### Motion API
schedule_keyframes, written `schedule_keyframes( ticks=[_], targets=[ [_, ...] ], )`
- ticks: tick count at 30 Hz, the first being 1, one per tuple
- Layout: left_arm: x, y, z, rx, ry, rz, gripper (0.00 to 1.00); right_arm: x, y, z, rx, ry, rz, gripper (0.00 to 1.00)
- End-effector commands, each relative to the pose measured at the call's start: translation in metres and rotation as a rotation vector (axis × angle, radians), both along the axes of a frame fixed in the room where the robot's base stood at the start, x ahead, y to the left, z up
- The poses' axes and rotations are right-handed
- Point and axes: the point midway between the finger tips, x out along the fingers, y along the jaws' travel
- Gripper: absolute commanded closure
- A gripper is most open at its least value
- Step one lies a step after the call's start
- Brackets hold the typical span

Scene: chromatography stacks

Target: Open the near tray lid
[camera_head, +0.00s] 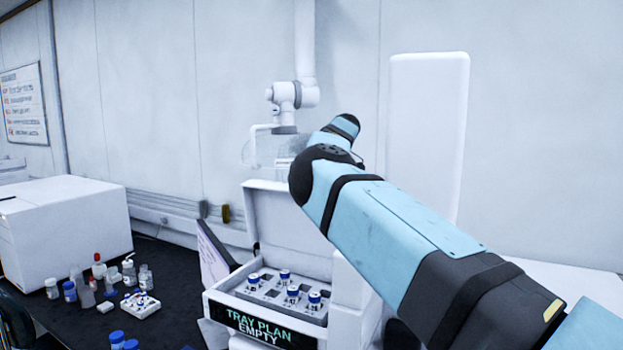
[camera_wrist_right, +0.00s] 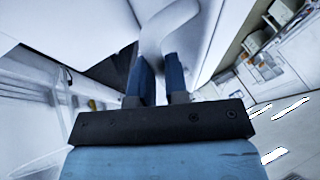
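An open tray (camera_head: 262,302) with several blue-capped vials sits in a white instrument. Its front label reads "TRAY PLAN EMPTY". A white lid panel (camera_head: 290,228) stands upright behind this tray. My right arm reaches across the head view from the right and hides the instrument's right part; its fingers are hidden there. In the right wrist view my right gripper (camera_wrist_right: 157,75) has its two blue fingers close together on a curved white handle (camera_wrist_right: 165,28). I cannot tell which lid this handle belongs to. My left gripper is not in view.
A tall white panel (camera_head: 430,130) stands behind my right arm. A white box (camera_head: 65,228) stands at the left. Small bottles (camera_head: 87,294) and a small white vial rack (camera_head: 139,305) stand on the dark bench. A white jointed arm (camera_head: 290,95) hangs over the back.

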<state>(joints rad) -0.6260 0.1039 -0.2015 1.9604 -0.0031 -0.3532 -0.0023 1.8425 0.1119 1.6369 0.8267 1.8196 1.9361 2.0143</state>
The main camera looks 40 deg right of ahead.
Motion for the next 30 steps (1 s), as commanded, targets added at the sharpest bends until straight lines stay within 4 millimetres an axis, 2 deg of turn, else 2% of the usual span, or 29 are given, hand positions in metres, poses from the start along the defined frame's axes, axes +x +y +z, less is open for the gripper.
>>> schedule_keyframes(
  ticks=[1,6,20,21,24,30],
  targets=[
    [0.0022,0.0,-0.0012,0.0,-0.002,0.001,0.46,-0.0008,-0.004,-0.01,0.016,0.017,-0.002,1.0],
    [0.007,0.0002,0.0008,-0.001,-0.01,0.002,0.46,0.0006,-0.0059,-0.0113,0.05,0.031,0.0,1.0],
    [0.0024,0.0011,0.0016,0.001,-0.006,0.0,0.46,0.0014,-0.0055,-0.0114,0.06,0.035,0.002,1.0],
    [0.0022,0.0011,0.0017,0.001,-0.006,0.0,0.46,0.0015,-0.0053,-0.0113,0.06,0.035,0.002,0.81],
    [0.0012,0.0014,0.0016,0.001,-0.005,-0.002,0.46,0.0017,-0.0052,-0.0103,0.061,0.034,0.002,0.6],
    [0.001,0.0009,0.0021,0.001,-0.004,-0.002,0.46,0.002,-0.0048,-0.0071,0.059,0.03,0.001,0.6]
  ],
)
